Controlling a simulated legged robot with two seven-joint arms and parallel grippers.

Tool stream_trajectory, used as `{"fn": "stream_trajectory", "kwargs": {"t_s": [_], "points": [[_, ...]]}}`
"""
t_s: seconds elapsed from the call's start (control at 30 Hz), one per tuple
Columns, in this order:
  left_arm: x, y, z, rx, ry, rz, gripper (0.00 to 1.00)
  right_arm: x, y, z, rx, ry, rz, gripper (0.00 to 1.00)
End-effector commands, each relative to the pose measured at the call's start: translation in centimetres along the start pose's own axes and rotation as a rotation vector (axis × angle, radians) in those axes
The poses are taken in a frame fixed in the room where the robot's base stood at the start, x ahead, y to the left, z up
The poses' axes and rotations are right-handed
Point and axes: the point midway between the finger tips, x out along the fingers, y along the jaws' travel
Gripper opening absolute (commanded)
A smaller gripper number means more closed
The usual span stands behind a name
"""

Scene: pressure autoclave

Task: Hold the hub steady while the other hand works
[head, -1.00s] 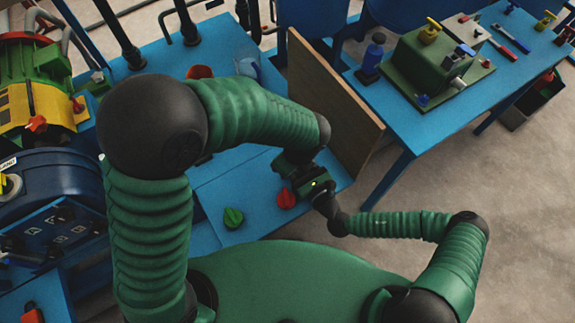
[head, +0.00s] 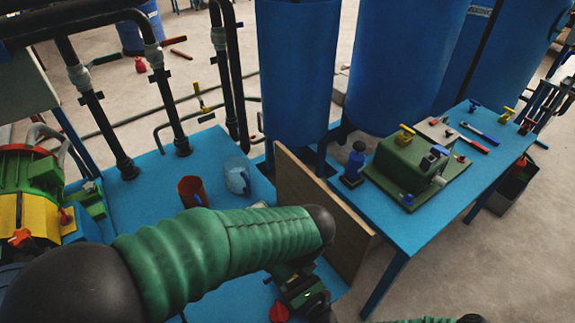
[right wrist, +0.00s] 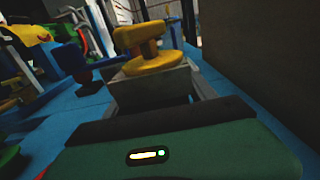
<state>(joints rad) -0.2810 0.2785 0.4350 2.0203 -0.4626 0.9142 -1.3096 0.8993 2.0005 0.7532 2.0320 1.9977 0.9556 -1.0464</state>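In the right wrist view a yellow knob-shaped piece (right wrist: 152,55), perhaps the hub, sits at the far end of my right gripper (right wrist: 155,85). The grey fingers stand apart at their bases; whether the tips touch or clamp the piece is unclear. In the head view my left arm crosses the lower left and bends down beside the wooden board. Green and black wrist parts (head: 300,285) show below its elbow, but the fingertips of both grippers are hidden. A red knob (head: 279,312) lies on the blue table just below these wrist parts.
The upright wooden board (head: 320,215) divides the blue table (head: 95,205) from the right-hand table. A brown-red cup (head: 190,190) and a clear bluish jar (head: 237,176) stand behind my left arm. A green box (head: 405,165) with knobs stands on the right table.

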Motion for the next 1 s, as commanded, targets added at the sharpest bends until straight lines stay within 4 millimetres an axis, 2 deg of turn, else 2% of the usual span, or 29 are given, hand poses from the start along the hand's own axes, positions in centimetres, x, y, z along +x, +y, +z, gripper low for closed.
{"fn": "stream_trajectory", "kwargs": {"t_s": [0.1, 0.37, 0.47, 0.57, 0.8, 0.9, 1.0], "points": [[0.0, 0.0, 0.0, 0.0, 0.0, 0.0, 0.0, 0.0, 0.0, 0.0, 0.0, 0.0, 0.0, 0.78], [0.0, 0.0, 0.0, 0.0, 0.0, 0.0, 0.0, -0.1, 0.0, 0.0, 0.0, 0.0, 0.0, 0.78], [0.0, 0.0, 0.0, 0.0, 0.0, 0.0, 0.0, -0.8, -0.1, -0.1, -0.002, 0.001, 0.0, 0.78], [0.0, 0.0, 0.0, 0.0, 0.0, 0.0, 0.0, -2.6, -0.1, -0.1, 0.0, 0.002, -0.002, 0.78], [0.0, 0.0, 0.0, 0.0, 0.0, 0.0, 0.0, -8.8, -0.1, -0.1, 0.001, 0.003, -0.001, 0.78], [0.0, 0.0, 0.0, 0.0, 0.0, 0.0, 0.0, -10.7, -0.1, -0.2, 0.0, 0.002, -0.001, 0.78], [0.0, 0.0, 0.0, 0.0, 0.0, 0.0, 0.0, -11.7, -0.1, -0.1, 0.0, 0.001, -0.001, 0.78]]}}
